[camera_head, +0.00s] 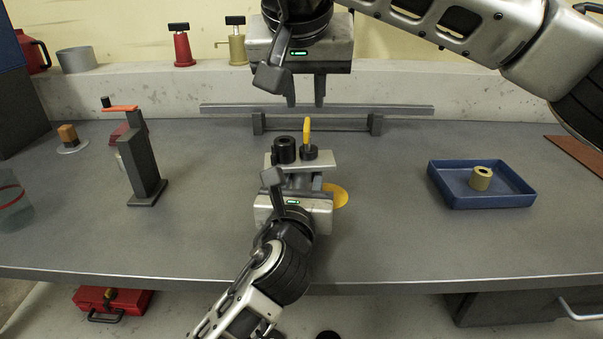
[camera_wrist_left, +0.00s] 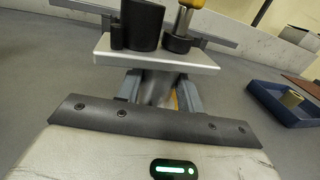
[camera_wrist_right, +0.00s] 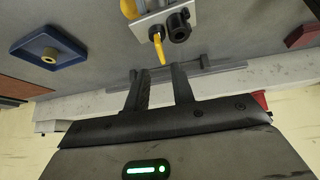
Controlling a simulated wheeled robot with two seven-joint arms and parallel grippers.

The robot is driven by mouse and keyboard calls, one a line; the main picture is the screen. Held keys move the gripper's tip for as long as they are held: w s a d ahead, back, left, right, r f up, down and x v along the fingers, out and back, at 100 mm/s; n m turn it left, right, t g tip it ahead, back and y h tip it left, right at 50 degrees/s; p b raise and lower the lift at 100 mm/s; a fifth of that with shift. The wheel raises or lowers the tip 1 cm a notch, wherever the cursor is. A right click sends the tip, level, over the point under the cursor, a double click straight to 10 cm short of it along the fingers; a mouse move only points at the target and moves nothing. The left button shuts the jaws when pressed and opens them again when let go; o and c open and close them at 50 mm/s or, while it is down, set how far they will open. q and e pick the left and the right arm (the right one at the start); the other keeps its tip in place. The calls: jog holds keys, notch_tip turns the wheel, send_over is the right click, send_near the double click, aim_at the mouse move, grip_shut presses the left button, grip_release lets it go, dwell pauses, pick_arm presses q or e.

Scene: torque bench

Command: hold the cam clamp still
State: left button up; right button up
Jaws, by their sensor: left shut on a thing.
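The cam clamp (camera_head: 325,160) stands mid-bench. It has a pale metal plate with a black cylinder and a black knob carrying an upright yellow lever (camera_head: 307,132). Its plate also shows in the left wrist view (camera_wrist_left: 150,55), and its lever in the right wrist view (camera_wrist_right: 158,48). My left gripper (camera_head: 300,185) is shut on the part under the plate; the wrist view shows a finger on each side of a grey stem (camera_wrist_left: 157,90). My right gripper (camera_head: 305,103) is above and behind the clamp, fingers apart and empty, not touching the lever.
A grey bar (camera_head: 400,108) on supports lies behind the clamp. A blue tray (camera_head: 447,193) holding a brass bushing (camera_head: 481,179) is at right. A dark upright tool with an orange lever (camera_head: 143,170) stands at left. A yellow disc (camera_head: 338,192) shows partly behind my left gripper.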

aim_at(307, 125)
jog(key=shift+x, duration=3.15)
grip_shut()
